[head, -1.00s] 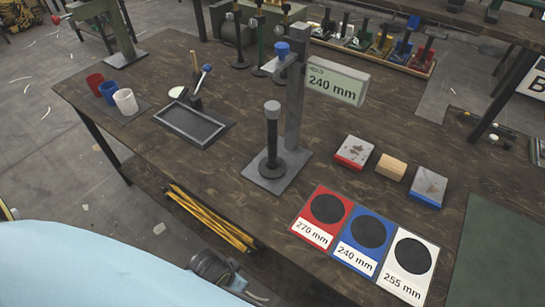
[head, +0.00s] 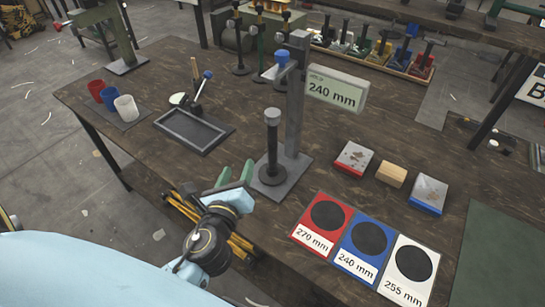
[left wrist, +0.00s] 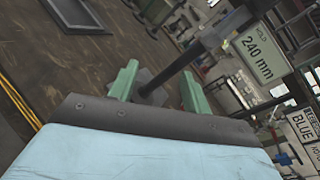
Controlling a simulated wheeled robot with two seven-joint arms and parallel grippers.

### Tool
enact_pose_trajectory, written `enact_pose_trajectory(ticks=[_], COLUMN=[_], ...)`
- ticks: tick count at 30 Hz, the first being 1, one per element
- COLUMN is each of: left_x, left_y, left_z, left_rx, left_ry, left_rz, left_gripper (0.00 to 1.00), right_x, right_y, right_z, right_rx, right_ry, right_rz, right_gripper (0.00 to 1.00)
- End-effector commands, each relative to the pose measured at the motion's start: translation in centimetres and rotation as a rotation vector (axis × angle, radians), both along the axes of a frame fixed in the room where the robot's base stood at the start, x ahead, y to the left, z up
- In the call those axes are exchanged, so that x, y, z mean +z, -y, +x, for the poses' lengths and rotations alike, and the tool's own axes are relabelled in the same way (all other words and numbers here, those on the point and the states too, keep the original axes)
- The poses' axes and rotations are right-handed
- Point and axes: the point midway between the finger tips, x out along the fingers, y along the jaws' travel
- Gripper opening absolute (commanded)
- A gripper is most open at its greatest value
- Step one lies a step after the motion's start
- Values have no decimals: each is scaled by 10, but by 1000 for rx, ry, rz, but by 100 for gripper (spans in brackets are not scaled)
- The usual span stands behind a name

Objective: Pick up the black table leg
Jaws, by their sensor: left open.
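The black table leg (head: 272,145) stands upright on its round base on the grey plate of the press, in front of the post, with a grey cap on top. In the left wrist view the black leg (left wrist: 176,66) runs slantwise between and beyond the green fingers. My left gripper (head: 238,172) is open and empty, to the left of the leg in the head view and apart from it. Its green fingertips also show in the left wrist view (left wrist: 158,82), on either side of the leg's line. My right gripper is not in view.
Red, blue and white mats (head: 360,262) lie at the front right. An empty grey tray (head: 189,131) and several cups lie to the left. Several blocks (head: 391,171) lie to the right.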

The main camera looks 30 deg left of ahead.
Motion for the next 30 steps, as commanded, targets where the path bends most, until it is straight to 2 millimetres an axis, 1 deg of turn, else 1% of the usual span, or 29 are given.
enact_pose_trajectory(ticks=[1,3,6,8,11,15,19,22,26,29,30], left_x=[1,3,3,3,4,5,4,3,3,4,5], left_y=[9,21,32,35,35,32,29,27,26,23,22], left_z=[5,10,14,18,31,58,80,91,98,108,115], left_rx=[-61,-128,-187,-206,-214,-214,-213,-212,-212,-212,-211], left_ry=[-5,-10,-14,-14,-13,-12,-12,-14,-14,-14,-12], left_rz=[147,320,474,520,547,544,542,542,539,539,539], left_gripper=[49,49,49,49,49,49,49,49,49,49,49], right_x=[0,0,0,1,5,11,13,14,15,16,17], right_y=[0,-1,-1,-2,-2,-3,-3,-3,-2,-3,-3], right_z=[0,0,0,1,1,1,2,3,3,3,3], right_rx=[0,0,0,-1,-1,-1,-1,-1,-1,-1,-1], right_ry=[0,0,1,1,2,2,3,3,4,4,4], right_rz=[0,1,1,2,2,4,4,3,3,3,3], right_gripper=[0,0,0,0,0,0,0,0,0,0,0])
